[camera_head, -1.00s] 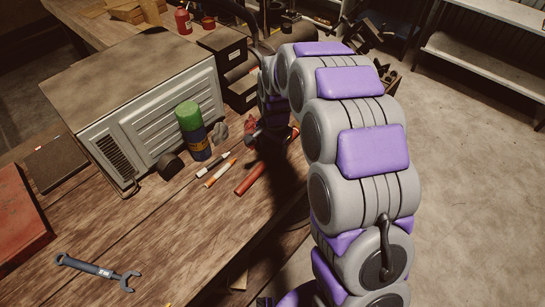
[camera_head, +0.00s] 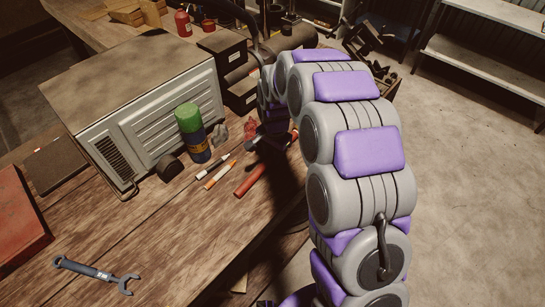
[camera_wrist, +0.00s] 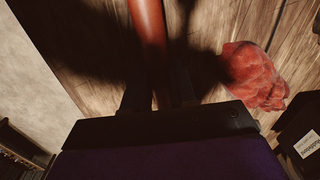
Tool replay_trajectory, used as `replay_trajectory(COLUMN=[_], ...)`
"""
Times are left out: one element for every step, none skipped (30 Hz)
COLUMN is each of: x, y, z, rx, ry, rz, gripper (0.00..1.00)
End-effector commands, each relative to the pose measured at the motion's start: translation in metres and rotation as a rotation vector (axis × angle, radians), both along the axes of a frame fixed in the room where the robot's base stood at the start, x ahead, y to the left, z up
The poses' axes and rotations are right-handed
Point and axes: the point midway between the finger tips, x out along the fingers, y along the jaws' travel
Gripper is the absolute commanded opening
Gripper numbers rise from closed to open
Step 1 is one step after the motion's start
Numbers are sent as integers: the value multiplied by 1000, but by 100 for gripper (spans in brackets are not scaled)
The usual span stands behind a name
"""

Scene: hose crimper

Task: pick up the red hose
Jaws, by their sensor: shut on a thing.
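The red hose (camera_head: 249,182) lies on the wooden workbench (camera_head: 150,245), partly hidden by my arm and its shadow in the head view. In the wrist view, the red hose (camera_wrist: 148,22) runs from the top edge down between the dark fingers of my gripper (camera_wrist: 158,88). My gripper is shut on the hose, though its contact is in deep shadow.
Two thin tubes, one white (camera_head: 215,170) and one orange (camera_head: 219,174), lie left of the hose. A green-capped can (camera_head: 192,133) stands near the grey machine (camera_head: 165,125). A crumpled red cloth (camera_wrist: 255,75) lies close by. A wrench (camera_head: 97,274) lies front left.

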Motion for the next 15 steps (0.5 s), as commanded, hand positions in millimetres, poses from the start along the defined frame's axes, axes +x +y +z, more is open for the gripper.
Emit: replay_trajectory(x=[0,0,0,0,0,0,0,0,0,0,0,0,0,0,0], y=[0,0,0,0,0,0,0,0,0,0,0,0,0,0,0], z=[0,0,0,0,1,1,1,1,1,1,1,2,3,4,6], rx=[0,0,0,0,0,0,0,0,0,0,0,0,1,1,0], ry=[-1,-1,-1,-1,-1,-1,-1,-1,-1,-1,-1,-1,-2,-2,-3], rz=[0,0,0,0,0,0,0,0,0,0,0,0,0,0,0], gripper=[0,0,0,0,0,0,0,0,0,0,0,0,0,0,0])
